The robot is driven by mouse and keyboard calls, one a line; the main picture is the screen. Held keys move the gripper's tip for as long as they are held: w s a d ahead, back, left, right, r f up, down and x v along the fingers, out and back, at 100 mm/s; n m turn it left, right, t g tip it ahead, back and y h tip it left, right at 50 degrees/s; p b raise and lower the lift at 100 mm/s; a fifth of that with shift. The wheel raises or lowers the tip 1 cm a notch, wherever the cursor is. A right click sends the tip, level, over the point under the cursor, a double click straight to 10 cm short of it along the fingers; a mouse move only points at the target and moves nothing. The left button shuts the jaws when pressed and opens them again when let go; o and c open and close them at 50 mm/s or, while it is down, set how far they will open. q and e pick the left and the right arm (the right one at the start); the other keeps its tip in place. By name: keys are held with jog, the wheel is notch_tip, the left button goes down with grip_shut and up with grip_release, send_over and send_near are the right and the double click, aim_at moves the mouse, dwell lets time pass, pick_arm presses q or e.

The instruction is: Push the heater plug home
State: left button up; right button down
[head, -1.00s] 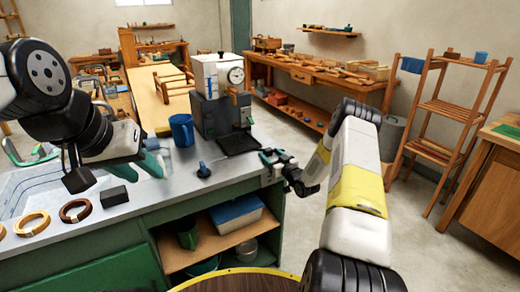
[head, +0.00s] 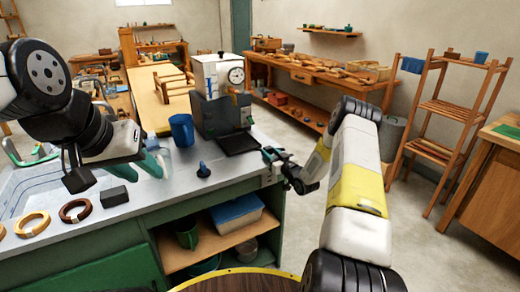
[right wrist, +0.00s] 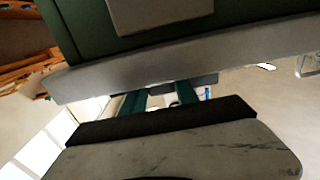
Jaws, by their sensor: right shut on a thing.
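My right gripper (head: 272,157) is at the right end of the metal counter, beside its edge. Its teal fingers also show in the right wrist view (right wrist: 160,100), close under the pale counter edge. It is shut on a small dark thing, probably the heater plug, mostly hidden by the fingers. A small grey fitting (head: 267,179) sits at the counter corner beside the gripper. I cannot tell how far the plug is in.

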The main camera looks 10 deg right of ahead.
jog(key=shift+r, duration=2.1)
